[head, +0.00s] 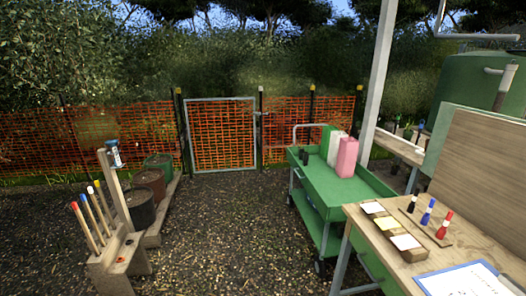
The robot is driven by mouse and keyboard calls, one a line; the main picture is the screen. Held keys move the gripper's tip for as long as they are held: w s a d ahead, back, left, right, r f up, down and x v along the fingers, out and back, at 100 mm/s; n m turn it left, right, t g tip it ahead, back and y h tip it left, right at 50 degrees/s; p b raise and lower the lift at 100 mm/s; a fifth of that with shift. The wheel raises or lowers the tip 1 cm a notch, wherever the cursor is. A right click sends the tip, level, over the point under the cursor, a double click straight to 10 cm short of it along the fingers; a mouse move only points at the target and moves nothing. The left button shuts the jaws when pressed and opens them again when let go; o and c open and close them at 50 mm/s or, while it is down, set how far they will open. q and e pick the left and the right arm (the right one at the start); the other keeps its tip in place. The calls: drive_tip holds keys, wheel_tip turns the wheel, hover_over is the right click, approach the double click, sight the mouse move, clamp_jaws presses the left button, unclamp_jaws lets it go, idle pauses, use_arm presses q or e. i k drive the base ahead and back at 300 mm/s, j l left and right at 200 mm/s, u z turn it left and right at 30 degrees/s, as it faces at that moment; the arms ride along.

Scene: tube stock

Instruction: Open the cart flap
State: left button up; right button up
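A green cart (340,190) stands right of the middle, with an upper tray, a lower shelf (318,222), dark wheels and a metal handle (310,126) at its far end. A green canister (327,139), a white canister (337,150) and a pink canister (347,157) stand on the upper tray. I cannot make out a separate flap on the cart; its near right part is hidden by the workbench. Neither of my grippers is in view.
A wooden workbench (380,240) with cards, coloured tools and a clipboard (460,280) stands front right. A wooden rack (113,260) with upright sticks and several pots (139,208) stand left. Orange fencing and a gate (222,135) close the back. The gravel between is clear.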

sight(322, 205)
drive_tip(key=i+j+z, duration=0.85)
drive_tip(key=i+j, duration=0.3)
